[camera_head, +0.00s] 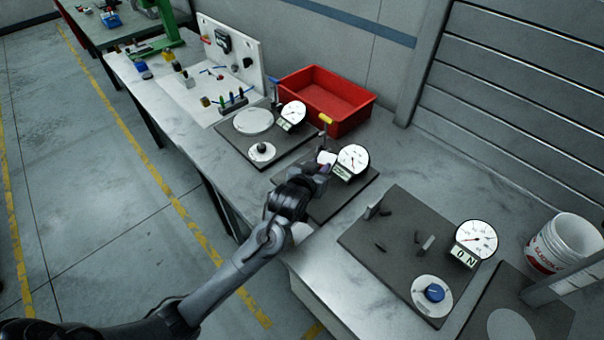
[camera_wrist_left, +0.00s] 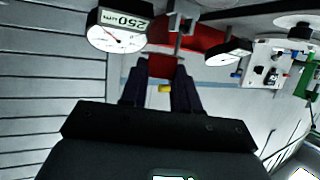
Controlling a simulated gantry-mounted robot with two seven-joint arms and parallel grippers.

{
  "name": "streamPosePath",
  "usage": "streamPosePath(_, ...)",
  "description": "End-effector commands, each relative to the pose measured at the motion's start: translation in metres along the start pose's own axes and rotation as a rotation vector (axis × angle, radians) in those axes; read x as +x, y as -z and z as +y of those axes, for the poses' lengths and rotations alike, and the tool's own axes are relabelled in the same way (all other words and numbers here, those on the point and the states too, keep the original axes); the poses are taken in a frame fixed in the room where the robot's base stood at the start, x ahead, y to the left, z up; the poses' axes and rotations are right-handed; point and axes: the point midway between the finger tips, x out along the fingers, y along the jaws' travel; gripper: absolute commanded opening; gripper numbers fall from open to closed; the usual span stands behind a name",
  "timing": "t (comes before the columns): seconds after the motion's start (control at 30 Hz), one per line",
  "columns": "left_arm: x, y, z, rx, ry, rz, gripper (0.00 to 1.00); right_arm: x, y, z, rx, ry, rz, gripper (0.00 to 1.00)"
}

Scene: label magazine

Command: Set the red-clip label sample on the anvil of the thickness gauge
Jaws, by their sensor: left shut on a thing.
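My left gripper (camera_head: 324,168) is at the middle thickness gauge, just left of its round white dial (camera_head: 353,158). In the left wrist view, the two dark fingers (camera_wrist_left: 160,88) stand slightly apart with a small red piece (camera_wrist_left: 163,67) between them. It looks like the red clip of the label sample, though the red bin behind makes its outline unclear. The label itself cannot be made out. The gauge's dial and its readout of 250 µm (camera_wrist_left: 124,20) show beyond the fingers. The gripper hides most of the anvil, so contact cannot be told. My right gripper is not in view.
A red bin (camera_head: 305,92) stands behind the gauge. Another dial gauge (camera_head: 292,115) is on the left, and a third (camera_head: 476,240) with a blue-knobbed disc (camera_head: 432,293) is on the right. A white bucket (camera_head: 560,245) stands at far right. Bare bench lies between the boards.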

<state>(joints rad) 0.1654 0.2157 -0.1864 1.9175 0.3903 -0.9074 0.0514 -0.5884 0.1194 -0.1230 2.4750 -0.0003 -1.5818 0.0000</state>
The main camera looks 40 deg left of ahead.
Motion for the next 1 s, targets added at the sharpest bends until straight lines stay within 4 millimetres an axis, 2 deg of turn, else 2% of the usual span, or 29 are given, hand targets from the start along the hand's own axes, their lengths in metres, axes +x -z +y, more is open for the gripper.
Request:
streamPosePath(0.03,0.007,-0.006,-0.011,0.0,0.004,-0.001,0.02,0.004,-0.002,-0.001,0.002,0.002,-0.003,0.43)
streamPosePath(0.2,0.026,-0.019,-0.041,0.001,0.003,-0.001,0.02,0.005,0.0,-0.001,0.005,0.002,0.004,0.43)
streamPosePath(0.4,0.04,-0.028,-0.063,0.001,0.0,0.0,0.02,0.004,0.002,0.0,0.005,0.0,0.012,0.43)
streamPosePath(0.67,0.045,-0.036,-0.068,0.0,-0.002,0.0,0.02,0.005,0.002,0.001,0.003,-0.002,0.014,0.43)
streamPosePath(0.9,0.056,-0.064,-0.068,0.0,-0.001,-0.001,0.02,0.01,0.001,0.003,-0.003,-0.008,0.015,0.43)
streamPosePath(1.0,0.057,-0.068,-0.068,0.0,-0.001,0.001,0.02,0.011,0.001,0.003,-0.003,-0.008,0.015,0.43)
